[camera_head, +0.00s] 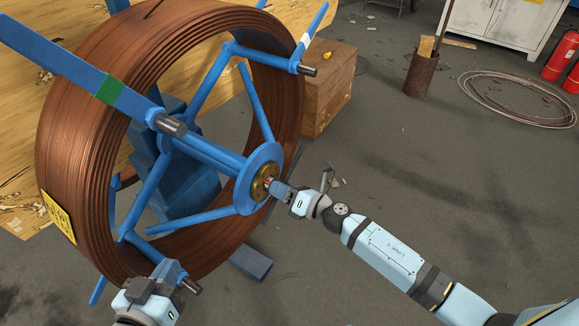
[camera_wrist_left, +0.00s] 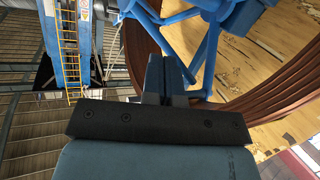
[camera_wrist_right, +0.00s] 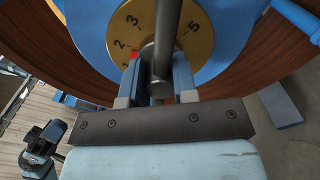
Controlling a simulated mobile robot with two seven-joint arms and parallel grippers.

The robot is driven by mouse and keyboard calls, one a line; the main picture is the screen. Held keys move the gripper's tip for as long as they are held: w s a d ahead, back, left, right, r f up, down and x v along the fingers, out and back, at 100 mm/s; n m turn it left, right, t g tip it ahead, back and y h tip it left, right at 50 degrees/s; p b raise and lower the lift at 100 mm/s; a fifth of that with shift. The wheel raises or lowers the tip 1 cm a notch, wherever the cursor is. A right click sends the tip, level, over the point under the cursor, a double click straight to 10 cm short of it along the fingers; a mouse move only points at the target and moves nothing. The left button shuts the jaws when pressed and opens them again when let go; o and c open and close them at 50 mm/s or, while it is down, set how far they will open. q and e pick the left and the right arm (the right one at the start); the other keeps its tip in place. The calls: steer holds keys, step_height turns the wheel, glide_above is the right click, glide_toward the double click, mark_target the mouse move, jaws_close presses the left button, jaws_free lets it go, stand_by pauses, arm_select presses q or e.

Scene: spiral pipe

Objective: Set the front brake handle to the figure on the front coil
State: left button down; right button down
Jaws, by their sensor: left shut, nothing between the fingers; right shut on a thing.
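A copper coil (camera_head: 75,150) sits around a blue spoked reel (camera_head: 200,155). A yellow tag with black marks (camera_head: 58,215) is on the coil's lower left side; I cannot read its figure. The brass dial (camera_head: 262,184) at the hub shows in the right wrist view (camera_wrist_right: 190,25) with 1 partly hidden, 2, 3 and 5. A red mark (camera_wrist_right: 134,54) lies near 1 and 2. My right gripper (camera_head: 281,190) is shut on the grey brake handle (camera_wrist_right: 167,40) in front of the dial. My left gripper (camera_head: 170,272) is shut and empty near the reel's lower spoke end.
Blue arms with grey pins, such as the upper right pin (camera_head: 307,70), stick out from the reel. A wooden crate (camera_head: 328,90) stands behind it. A wire loop (camera_head: 515,98) and a rusty tube (camera_head: 420,72) are farther back. The floor at right is mostly open.

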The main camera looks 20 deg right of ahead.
arm_select(q)
steer(key=w+d+f+m+g+h, duration=0.2)
steer(key=w+d+m+g, duration=0.4)
steer(key=d, duration=0.1)
arm_select(e)
steer(key=shift+d, duration=0.1)
steer(key=shift+w, duration=0.1)
arm_select(q)
steer(key=m+g+y, duration=0.2)
steer(key=m+y, duration=0.5)
steer(key=m, duration=1)
glide_toward(293, 163)
steer(key=s+a+f+v, duration=0.1)
steer(key=v, duration=0.5)
steer(key=x, duration=0.9)
steer(key=w+d+x, duration=0.1)
steer(key=x, duration=0.3)
steer(key=shift+w+r, duration=0.1)
steer(key=shift+r, duration=0.2)
